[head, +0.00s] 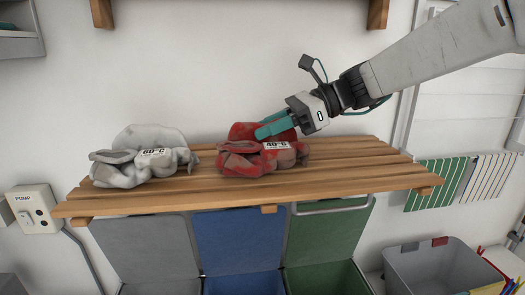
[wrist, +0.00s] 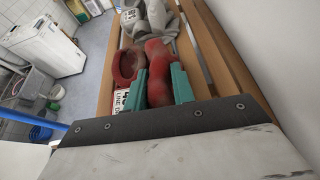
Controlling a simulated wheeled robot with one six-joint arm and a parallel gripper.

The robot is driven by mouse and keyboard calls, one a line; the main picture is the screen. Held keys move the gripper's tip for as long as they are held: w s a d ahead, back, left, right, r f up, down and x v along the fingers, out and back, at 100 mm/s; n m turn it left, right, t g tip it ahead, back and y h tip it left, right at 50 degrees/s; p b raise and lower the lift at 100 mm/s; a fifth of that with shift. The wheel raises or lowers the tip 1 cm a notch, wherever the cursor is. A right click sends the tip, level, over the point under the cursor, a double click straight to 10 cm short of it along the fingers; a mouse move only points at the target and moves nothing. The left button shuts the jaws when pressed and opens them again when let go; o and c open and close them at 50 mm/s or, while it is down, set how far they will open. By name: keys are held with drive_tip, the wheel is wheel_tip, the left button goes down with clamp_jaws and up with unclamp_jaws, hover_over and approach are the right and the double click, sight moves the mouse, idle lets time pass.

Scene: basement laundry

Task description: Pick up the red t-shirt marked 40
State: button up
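The red t-shirt (head: 240,164) lies crumpled on the wooden shelf, with a white tag reading 40°C facing front. My gripper (head: 276,127) reaches in from the upper right, its teal fingers at the top of the shirt. In the wrist view, the two teal fingers (wrist: 158,85) stand apart, with red cloth of the t-shirt (wrist: 158,58) between them. The finger sides are close to the cloth; whether they press on it is hard to see. The shirt still rests on the shelf.
A grey-white garment (head: 112,170) tagged 60°C lies to the left on the shelf (head: 350,172). Grey, blue (head: 238,240) and green bins stand below. A grey basket (head: 430,268) is at lower right. The shelf's right part is clear.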

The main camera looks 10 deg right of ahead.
clamp_jaws()
drive_tip(key=shift+c, duration=1.1)
unclamp_jaws()
drive_tip(key=shift+r, duration=0.15)
